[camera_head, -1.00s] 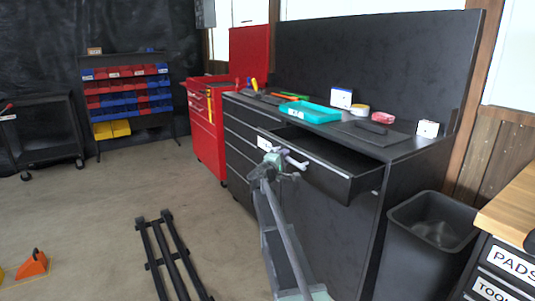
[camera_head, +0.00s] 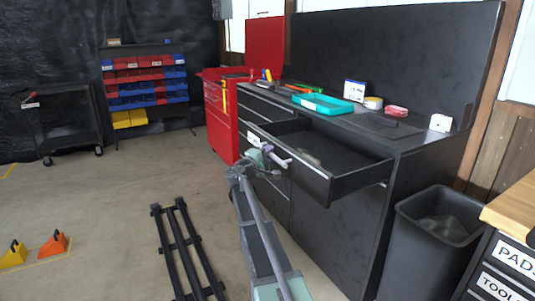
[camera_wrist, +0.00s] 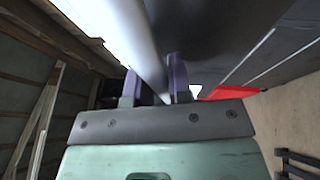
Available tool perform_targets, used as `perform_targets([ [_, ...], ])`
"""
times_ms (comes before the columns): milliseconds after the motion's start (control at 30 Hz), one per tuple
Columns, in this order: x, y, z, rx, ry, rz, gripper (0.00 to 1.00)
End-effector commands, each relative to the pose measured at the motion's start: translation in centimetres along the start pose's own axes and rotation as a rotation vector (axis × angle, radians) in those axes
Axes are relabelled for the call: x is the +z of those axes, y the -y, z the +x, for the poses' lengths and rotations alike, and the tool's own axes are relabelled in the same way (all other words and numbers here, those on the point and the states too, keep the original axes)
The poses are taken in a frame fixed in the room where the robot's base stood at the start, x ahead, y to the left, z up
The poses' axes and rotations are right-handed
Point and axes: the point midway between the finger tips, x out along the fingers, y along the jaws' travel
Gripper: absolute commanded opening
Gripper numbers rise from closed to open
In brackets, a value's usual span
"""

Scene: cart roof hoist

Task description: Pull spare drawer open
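The black drawer (camera_head: 318,183) at the top of the long black cabinet stands pulled well out, its inside showing. Its front carries a small white label (camera_head: 253,138), too small to read. My gripper (camera_head: 264,157) is at the drawer's front face, on its bar handle (camera_head: 280,161). In the wrist view the pale handle bar (camera_wrist: 128,38) runs between my two dark purple fingers (camera_wrist: 160,82), which look closed around it. Part of the handle is hidden behind my gripper in the head view.
The cabinet top holds a teal tray (camera_head: 322,104), tape and small boxes. A black bin (camera_head: 435,232) stands right of the cabinet. A black frame (camera_head: 182,250) lies on the floor at left. A red tool chest (camera_head: 218,125) stands beyond the cabinet. The floor at left has free room.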

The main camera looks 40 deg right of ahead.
Motion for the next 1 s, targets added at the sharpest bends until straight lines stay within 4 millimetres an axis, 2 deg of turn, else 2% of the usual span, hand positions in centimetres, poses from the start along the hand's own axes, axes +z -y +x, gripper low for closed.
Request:
perform_targets([
  [33, 0.0, 0.0, 0.0, 0.0, 0.001, 0.0, 0.27],
  [133, 0.0, 0.0, 0.0, 0.0, 0.001, 0.0, 0.42],
  [167, 0.0, 0.0, 0.0, 0.0, 0.001, 0.0, 0.44],
  [467, 0.0, 0.1, -0.4, 0.0, -0.001, 0.0, 0.44],
  [567, 0.0, 0.1, -1.9, 0.0, -0.003, 0.0, 0.44],
  [800, 0.1, 0.2, -7.9, 0.0, -0.002, 0.001, 0.44],
  [900, 0.1, 0.2, -9.7, 0.0, -0.002, 0.001, 0.44],
  [1000, 0.1, 0.1, -10.6, 0.0, 0.001, 0.0, 0.44],
])
